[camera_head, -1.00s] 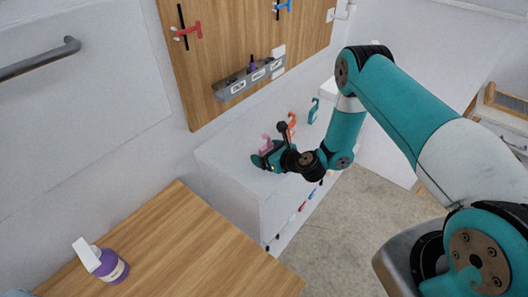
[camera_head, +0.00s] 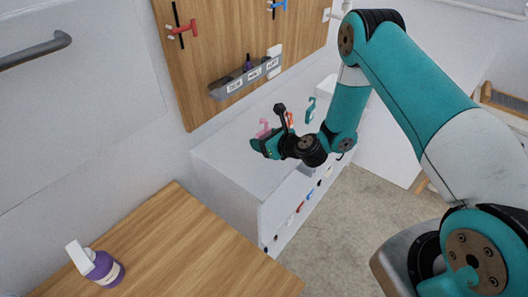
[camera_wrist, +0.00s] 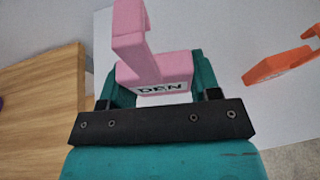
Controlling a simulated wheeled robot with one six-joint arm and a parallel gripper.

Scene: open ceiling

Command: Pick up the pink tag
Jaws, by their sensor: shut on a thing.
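The pink tag (camera_wrist: 160,68) is a hook-shaped piece with a label reading "DEN" on its face. In the wrist view it stands between the two teal fingers of my gripper (camera_wrist: 155,88), which are shut on it. In the head view the pink tag (camera_head: 263,129) shows only in part behind my gripper (camera_head: 262,146), above the white cabinet top. I cannot tell how far it is from the surface.
An orange tag (camera_wrist: 280,66) lies to the right in the wrist view. A teal tag (camera_head: 310,110) stands farther back on the white cabinet (camera_head: 228,170). A wooden table (camera_head: 190,245) with a purple bottle (camera_head: 104,268) is at front left. A grey tray (camera_head: 245,80) hangs on the wooden board (camera_head: 215,40).

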